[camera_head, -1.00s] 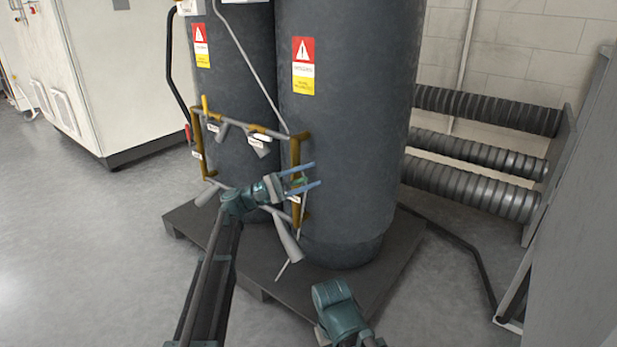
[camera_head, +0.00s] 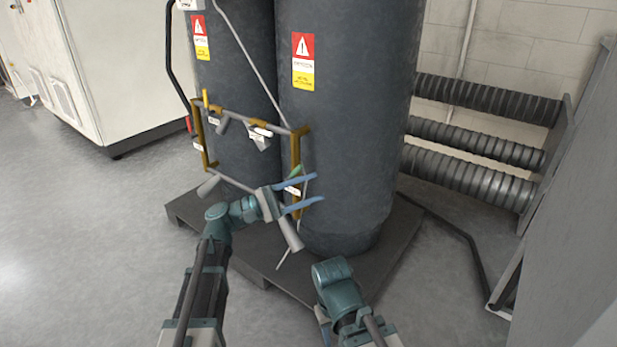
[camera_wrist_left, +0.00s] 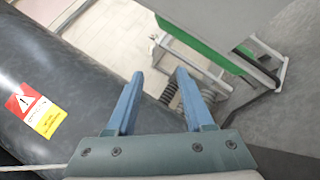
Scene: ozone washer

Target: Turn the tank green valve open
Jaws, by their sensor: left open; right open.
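Two dark grey tanks stand side by side, and the right tank (camera_head: 345,130) is nearest my left gripper. A pipe frame with yellow-brown uprights (camera_head: 296,150) runs across their fronts. A small thin green piece (camera_head: 304,186), perhaps the green valve handle, shows by the right upright. My left gripper (camera_head: 320,187) is open beside that upright, its blue fingers pointing right, apparently around or in front of the green piece; contact cannot be told. In the left wrist view the open fingers (camera_wrist_left: 160,73) have no valve between them.
The tanks stand on a dark pallet (camera_head: 400,228). Grey hanging pipe ends (camera_head: 290,234) lie close to my left gripper. Ribbed black pipes (camera_head: 470,180) and a grey panel (camera_head: 575,220) are at right. A white cabinet (camera_head: 110,70) is at left, with open floor before it.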

